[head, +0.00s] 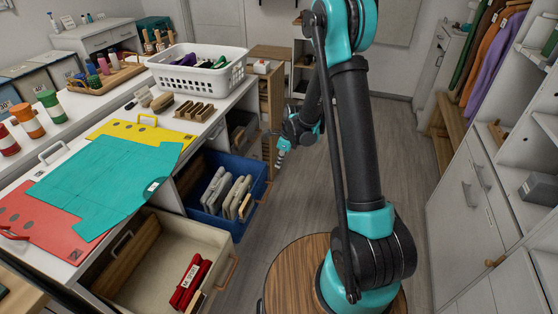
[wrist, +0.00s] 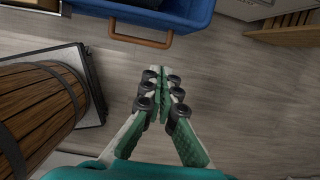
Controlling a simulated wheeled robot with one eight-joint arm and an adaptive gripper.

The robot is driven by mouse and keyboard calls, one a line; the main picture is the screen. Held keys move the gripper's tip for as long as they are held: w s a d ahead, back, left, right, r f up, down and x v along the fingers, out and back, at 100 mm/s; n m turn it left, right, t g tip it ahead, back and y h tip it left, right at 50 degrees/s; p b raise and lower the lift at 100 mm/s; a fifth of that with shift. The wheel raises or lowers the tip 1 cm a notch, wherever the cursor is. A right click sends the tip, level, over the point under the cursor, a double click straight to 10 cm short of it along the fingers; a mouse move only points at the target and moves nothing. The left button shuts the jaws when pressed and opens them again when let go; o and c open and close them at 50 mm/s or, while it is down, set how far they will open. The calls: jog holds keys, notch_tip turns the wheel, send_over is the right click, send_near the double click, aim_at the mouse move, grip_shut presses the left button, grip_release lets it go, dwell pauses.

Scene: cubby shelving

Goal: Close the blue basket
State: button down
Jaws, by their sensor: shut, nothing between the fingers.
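The blue basket (head: 216,219) sits pulled out of the cubby below the counter, like an open drawer, with several grey-beige items standing in it. Its brown handle (head: 247,206) is on its outer front face. In the wrist view the basket (wrist: 190,18) is at the top, with its handle (wrist: 141,38) facing my gripper. My gripper (head: 281,157) is beyond and right of the basket in the head view. In the wrist view my gripper (wrist: 161,73) is shut and empty, its fingertips below and apart from the handle.
A cream drawer (head: 215,237) holding red items stands open in front of the basket. A white laundry basket (head: 197,83) and coloured sheets lie on the counter. A wooden barrel-like round thing (wrist: 35,105) is at left in the wrist view. Grey floor (head: 405,160) to the right is clear.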

aim_at(267, 170)
jog(key=a+f, duration=0.1)
jog(key=f, duration=0.1)
jog(key=w+a+f, duration=0.1)
jog(key=f, duration=0.1)
jog(key=a+f, duration=0.2)
jog(key=shift+w+f, duration=0.15)
jog(key=shift+w, duration=0.05)
jog(key=shift+w+a, duration=0.25)
jog(key=shift+a, duration=0.35)
jog(key=w+a, duration=0.3)
jog(key=a, duration=0.5)
jog(key=w+a, duration=0.2)
jog(key=a, duration=0.6)
jog(key=shift+w, duration=0.4)
